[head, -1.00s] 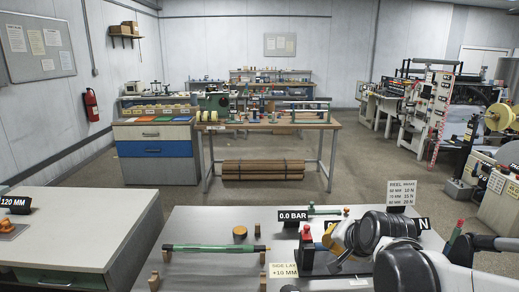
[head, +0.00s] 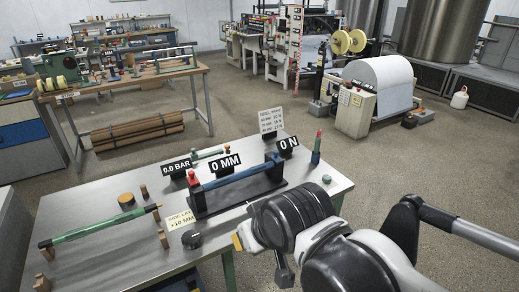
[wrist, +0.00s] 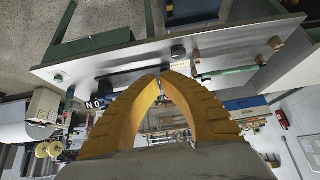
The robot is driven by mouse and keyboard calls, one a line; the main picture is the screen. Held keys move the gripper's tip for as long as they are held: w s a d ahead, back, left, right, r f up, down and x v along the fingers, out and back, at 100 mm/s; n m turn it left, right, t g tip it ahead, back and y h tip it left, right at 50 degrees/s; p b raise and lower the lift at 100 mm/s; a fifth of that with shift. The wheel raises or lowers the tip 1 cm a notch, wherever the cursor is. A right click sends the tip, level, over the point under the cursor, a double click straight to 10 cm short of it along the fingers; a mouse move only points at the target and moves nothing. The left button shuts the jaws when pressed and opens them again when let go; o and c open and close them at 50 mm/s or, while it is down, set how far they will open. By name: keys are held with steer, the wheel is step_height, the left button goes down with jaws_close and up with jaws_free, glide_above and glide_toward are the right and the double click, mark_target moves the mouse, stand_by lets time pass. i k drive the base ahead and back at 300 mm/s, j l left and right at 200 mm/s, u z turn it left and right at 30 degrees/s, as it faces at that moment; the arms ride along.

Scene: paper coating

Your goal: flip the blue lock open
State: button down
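On the steel table (head: 105,262), a black stand (head: 215,207) carries a blue bar (head: 237,179). A red knob (head: 192,177) tops its left end, and a small blue piece (head: 274,158) sits on its right end. The blue piece looks like the lock, but is too small for me to tell whether it is open. My gripper (head: 238,241) is over the front right of the table, apart from the stand. In the wrist view my yellow fingers (wrist: 162,76) meet at their tips, with nothing visible between them.
Signs reading 0.0 BAR (head: 175,168), 0 MM (head: 226,164) and 0 N (head: 287,146) stand around the bar. A black knob (head: 192,239) is close to my gripper. A green rod (head: 100,226) lies at left. Open floor (head: 400,175) lies to the right.

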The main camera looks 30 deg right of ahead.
mark_target(277, 159)
steer(key=i+l+u, duration=0.15)
steer(key=l, duration=0.2)
steer(key=i+l+u, duration=0.15)
steer(key=l, duration=0.2)
steer(key=i+l+u, duration=0.15)
steer(key=l, duration=0.25)
steer(key=i, duration=0.05)
